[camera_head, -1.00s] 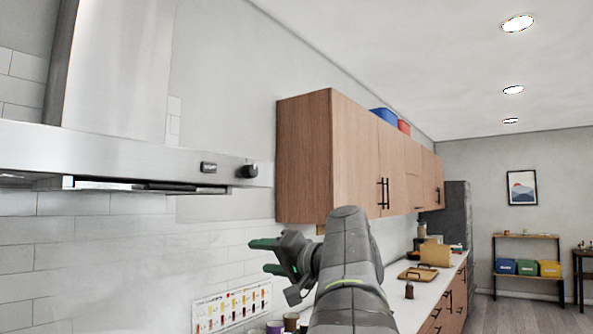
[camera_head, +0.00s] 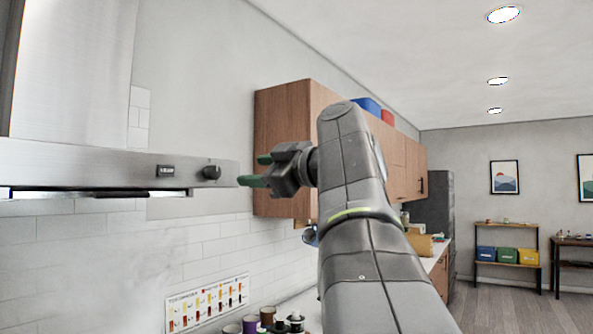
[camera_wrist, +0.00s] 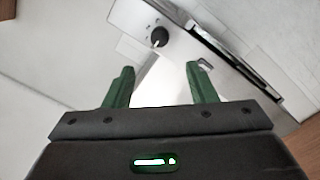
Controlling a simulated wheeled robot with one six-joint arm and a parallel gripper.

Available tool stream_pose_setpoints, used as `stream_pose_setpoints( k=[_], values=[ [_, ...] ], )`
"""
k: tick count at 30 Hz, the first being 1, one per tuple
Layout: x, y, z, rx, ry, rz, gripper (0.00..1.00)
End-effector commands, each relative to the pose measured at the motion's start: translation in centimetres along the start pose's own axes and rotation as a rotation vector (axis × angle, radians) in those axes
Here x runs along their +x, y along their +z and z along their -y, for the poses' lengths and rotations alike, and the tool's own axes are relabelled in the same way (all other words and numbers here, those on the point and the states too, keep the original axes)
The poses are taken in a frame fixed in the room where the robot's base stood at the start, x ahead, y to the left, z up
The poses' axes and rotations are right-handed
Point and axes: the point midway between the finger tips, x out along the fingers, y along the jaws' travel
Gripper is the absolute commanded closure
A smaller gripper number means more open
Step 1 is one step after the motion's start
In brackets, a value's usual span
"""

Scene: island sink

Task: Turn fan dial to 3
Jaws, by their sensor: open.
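The fan dial (camera_head: 211,172) is a round black knob near the right end of the steel range hood's (camera_head: 90,170) front panel. A small dark switch or display (camera_head: 166,171) sits to its left; the dial's setting is too small to read. My gripper (camera_head: 253,171) is open and empty, just right of the hood's end, at about the dial's height in the head view. In the wrist view the dial (camera_wrist: 159,37) shows beyond and between the two green fingertips (camera_wrist: 160,70), apart from them.
Wooden wall cabinets (camera_head: 285,150) hang behind my gripper to the right. Below are a counter with several jars (camera_head: 267,316) and a wall chart (camera_head: 207,303). The space in front of the hood panel is clear.

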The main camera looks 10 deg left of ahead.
Motion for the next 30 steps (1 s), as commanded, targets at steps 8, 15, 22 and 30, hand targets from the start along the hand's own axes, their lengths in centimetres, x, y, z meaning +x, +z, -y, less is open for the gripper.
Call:
stream_pose_setpoints(
  k=[8, 15, 22, 30],
  values=[
    [4.5, -0.3, -0.1, 0.003, -0.004, -0.002, 0.49],
    [9.0, -0.3, -0.1, 0.005, -0.005, -0.001, 0.49],
    [11.7, -0.1, -0.1, 0.004, -0.002, 0.000, 0.49],
    [12.3, 0.0, 0.0, 0.003, 0.001, 0.001, 0.49]
  ],
)
